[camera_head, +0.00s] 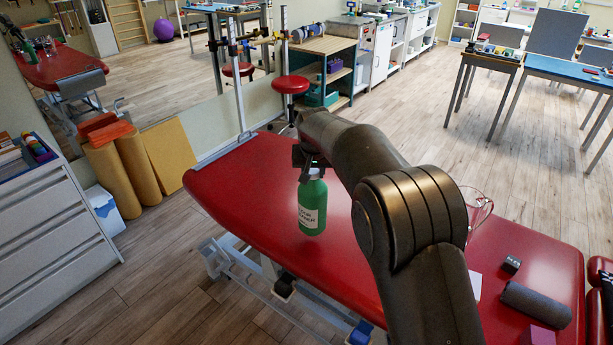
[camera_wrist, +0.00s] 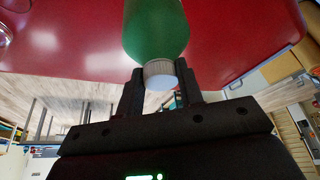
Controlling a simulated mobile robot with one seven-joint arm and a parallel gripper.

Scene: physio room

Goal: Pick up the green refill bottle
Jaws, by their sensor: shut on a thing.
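The green refill bottle (camera_head: 312,208) has a white label on its front and hangs upright below my gripper (camera_head: 308,163) in the head view. It is over the red treatment table (camera_head: 250,180); I cannot tell whether its base touches the top. In the wrist view the green bottle (camera_wrist: 155,28) shows with its whitish cap (camera_wrist: 159,74) between the two dark fingers of my gripper (camera_wrist: 160,88). The gripper is shut on the bottle at the cap end. My arm hides part of the table's middle.
A dark grey roll (camera_head: 535,305), a small dark block (camera_head: 512,264) and a purple block (camera_head: 538,336) lie on the table's right part. A wire-like item (camera_head: 478,208) shows behind my arm. A red stool (camera_head: 291,86) stands beyond the table. The table's left end is clear.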

